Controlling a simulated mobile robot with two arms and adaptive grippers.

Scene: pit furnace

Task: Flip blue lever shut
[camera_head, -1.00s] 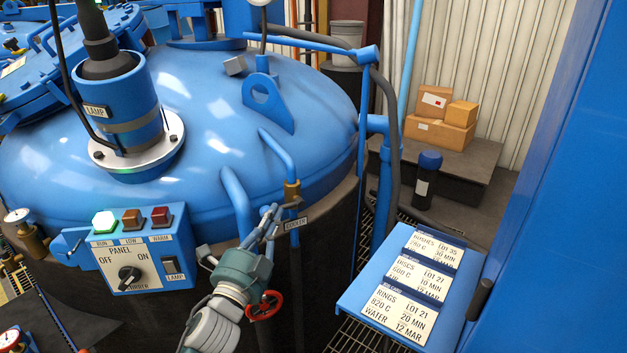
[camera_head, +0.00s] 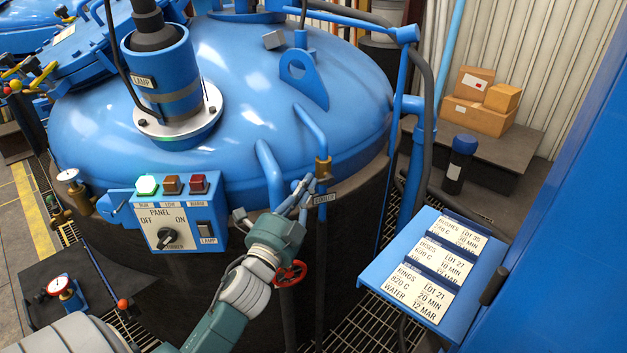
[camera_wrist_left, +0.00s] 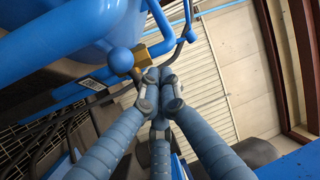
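The brass valve (camera_head: 323,168) sits on a thin blue pipe in front of the blue furnace, with a COOLER tag (camera_head: 322,198) just below it. In the left wrist view the brass fitting (camera_wrist_left: 140,47) is beside a blue ball (camera_wrist_left: 120,61), just beyond the fingertips. I cannot clearly tell the blue lever apart from the pipes and fingers here. My left gripper (camera_head: 302,192) is close to the valve, on its left side. In the left wrist view its fingers (camera_wrist_left: 158,92) are drawn together at the tips, with nothing clearly held. The right gripper is out of view.
A blue board with tags (camera_head: 400,305) stands to the right. A vertical blue pipe (camera_head: 424,170) rises behind.

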